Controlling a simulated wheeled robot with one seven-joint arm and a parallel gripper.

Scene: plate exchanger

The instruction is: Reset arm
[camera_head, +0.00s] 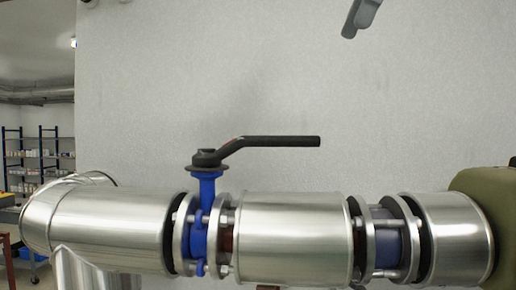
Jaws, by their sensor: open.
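A silver clad pipe (292,240) runs across the lower part of the head view. A blue valve (207,190) sits in it between flanges, left of the middle. Its black lever handle (280,142) lies nearly level and points right, along the pipe. A grey part of my gripper (361,16) shows at the top edge, right of the middle. It is above and apart from the lever and touches nothing in view. My gripper is open, with no object seen in it. The rest of it and the arm are out of view.
A pale wall (420,100) stands behind the pipe. An olive-green cover (485,200) is at the right end. A second flange joint (385,240) sits right of the valve. Shelves (40,155) stand far off at the left. The space above the lever is clear.

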